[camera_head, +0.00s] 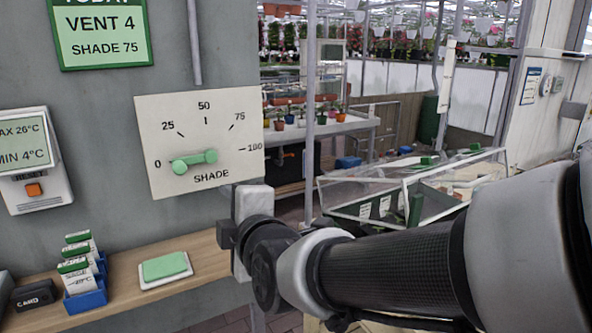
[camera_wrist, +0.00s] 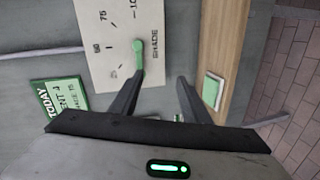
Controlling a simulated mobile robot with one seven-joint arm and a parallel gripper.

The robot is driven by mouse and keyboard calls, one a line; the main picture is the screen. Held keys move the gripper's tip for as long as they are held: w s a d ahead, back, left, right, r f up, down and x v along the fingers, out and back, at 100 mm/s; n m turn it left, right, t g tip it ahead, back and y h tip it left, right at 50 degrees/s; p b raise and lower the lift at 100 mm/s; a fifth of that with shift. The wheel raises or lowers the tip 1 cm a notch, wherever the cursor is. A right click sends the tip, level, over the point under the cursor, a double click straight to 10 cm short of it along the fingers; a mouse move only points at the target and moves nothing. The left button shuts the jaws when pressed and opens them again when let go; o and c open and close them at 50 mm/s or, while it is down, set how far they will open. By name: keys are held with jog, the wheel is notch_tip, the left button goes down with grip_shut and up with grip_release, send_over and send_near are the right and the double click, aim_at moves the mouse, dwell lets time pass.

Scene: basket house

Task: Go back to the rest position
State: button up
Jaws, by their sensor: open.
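My gripper (camera_wrist: 161,82) is open and empty, its two dark fingers spread apart in the wrist view. In the head view my arm reaches in from the right and ends below and right of the SHADE dial panel (camera_head: 232,177); the fingers are not clear there. The cream panel also shows in the wrist view (camera_wrist: 112,62). Its green handle (camera_head: 195,160) points towards 0. In the wrist view the handle (camera_wrist: 138,58) lies near the left fingertip; I cannot tell whether they touch.
A green sign (camera_head: 100,35) reads VENT 4, SHADE 75. A thermometer box (camera_head: 34,165) hangs at left. The wooden shelf (camera_head: 208,250) below holds a green pad (camera_head: 165,266), a blue card holder (camera_head: 86,298) and a dark box (camera_head: 34,293). A glass-topped frame (camera_head: 340,195) stands behind my arm.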

jog(key=s+d+f+m+g+h, duration=0.4)
jog(key=s+d+m, duration=0.5)
jog(key=d, duration=0.4)
jog(key=s+d+f+m+g+h, duration=0.35)
jog(key=s+d+m, duration=0.25)
jog(key=d+m, duration=0.65)
notch_tip(320, 180, up, 18)
jog(key=s+d+p, duration=0.1)
jog(key=p, duration=1.7)
jog(key=shift+s+d+f, duration=0.25)
jog(key=shift+s, duration=0.15)
jog(key=shift+m, duration=0.25)
